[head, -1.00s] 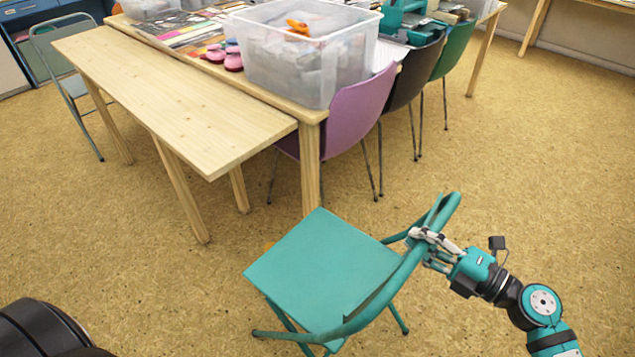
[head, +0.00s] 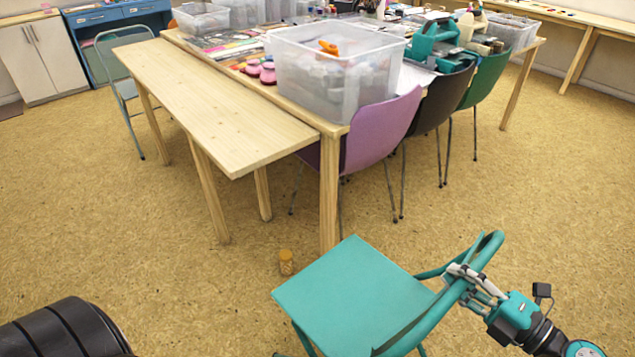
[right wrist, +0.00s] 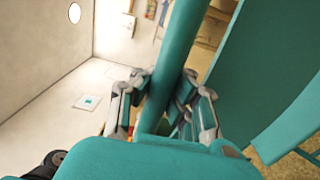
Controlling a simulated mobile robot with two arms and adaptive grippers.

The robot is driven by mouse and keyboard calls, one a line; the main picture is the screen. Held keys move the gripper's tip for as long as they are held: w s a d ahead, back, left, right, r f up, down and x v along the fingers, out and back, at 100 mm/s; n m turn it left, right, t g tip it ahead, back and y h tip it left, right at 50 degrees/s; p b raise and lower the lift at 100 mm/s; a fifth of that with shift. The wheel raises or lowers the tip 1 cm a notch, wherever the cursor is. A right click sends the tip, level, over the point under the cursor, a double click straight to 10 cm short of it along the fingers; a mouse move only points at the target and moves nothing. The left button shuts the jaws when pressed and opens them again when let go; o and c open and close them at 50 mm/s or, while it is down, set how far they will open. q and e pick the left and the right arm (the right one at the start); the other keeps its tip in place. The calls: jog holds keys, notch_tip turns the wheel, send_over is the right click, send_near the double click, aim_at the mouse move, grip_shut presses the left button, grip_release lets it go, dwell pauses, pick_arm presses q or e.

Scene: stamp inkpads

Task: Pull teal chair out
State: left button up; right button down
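The teal chair (head: 352,290) stands on the floor in the lower middle of the head view, clear of the tables. Its tubular back frame is at the right, and its lower legs run out of the picture. My right gripper (head: 468,278) is at the back frame. In the right wrist view, the fingers of my right gripper (right wrist: 160,108) lie on both sides of the teal tube (right wrist: 172,62) and appear closed around it. My left gripper is not in view.
A wooden bench table (head: 215,110) stands beside a larger table with a clear plastic bin (head: 335,85). A purple chair (head: 382,130) and other chairs are tucked at its right side. Open floor lies left and right.

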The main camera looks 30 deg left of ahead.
jog(key=shift+s+d+f+b, duration=0.1)
jog(key=shift+s+f+b, duration=0.1)
jog(key=shift+f+b, duration=0.5)
jog(key=shift+w+f, duration=0.1)
jog(key=shift+f, duration=0.45)
jog(key=c, duration=1)
grip_release()
jog(key=shift+f, duration=0.1)
jog(key=shift+c, duration=0.2)
jog(key=shift+s, duration=0.2)
jog(key=shift+f, duration=0.1)
